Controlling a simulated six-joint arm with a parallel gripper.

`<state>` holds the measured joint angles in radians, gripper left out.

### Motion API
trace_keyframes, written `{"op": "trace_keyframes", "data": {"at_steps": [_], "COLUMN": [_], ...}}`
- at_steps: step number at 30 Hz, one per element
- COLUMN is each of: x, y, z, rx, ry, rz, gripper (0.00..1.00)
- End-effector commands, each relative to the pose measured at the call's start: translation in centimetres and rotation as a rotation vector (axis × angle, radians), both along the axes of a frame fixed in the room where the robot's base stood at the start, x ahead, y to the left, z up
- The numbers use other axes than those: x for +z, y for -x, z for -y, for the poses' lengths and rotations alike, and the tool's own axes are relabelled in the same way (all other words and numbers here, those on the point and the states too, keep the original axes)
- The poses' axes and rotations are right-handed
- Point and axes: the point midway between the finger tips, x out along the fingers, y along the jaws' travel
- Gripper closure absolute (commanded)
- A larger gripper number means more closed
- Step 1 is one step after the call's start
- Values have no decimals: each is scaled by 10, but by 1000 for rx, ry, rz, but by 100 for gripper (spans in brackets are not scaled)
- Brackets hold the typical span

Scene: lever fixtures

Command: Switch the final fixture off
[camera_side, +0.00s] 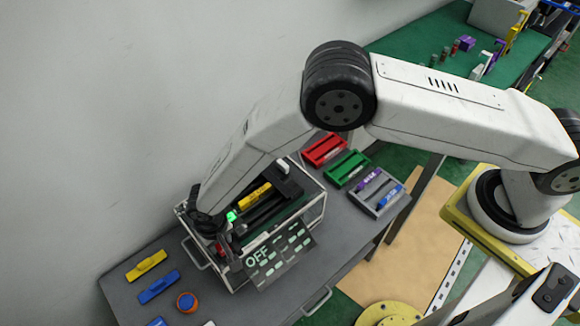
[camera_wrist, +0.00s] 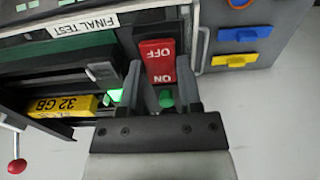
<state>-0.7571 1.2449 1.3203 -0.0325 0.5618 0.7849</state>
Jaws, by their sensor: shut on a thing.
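The final fixture is a wire-framed box on the grey table in the side view, with a tilted dark front panel (camera_side: 279,257) reading OFF. In the wrist view its white label (camera_wrist: 82,26) reads FINAL TEST. A red rocker switch (camera_wrist: 158,58), marked OFF and ON, is on the fixture. My gripper (camera_wrist: 160,88) is at the switch, one finger on each side, shut on it. A yellow 32 GB module (camera_wrist: 62,105) sits in the fixture's slot, and also shows in the side view (camera_side: 254,196). The fingertips are largely hidden in the side view.
Yellow (camera_side: 146,265) and blue (camera_side: 159,287) pieces and an orange-blue round part (camera_side: 187,302) lie left of the fixture. Red (camera_side: 325,150), green (camera_side: 347,169) and grey (camera_side: 377,192) trays stand to its right. A red-knobbed lever (camera_wrist: 16,166) shows at lower left in the wrist view.

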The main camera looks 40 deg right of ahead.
Motion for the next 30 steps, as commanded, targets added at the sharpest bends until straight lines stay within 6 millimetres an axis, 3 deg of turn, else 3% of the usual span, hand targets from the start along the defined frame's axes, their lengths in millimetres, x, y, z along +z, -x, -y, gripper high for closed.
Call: {"op": "trace_keyframes", "data": {"at_steps": [30], "x": [0], "y": [3], "z": [2], "rx": [-2], "ry": [-1], "rz": [214], "gripper": [100]}}
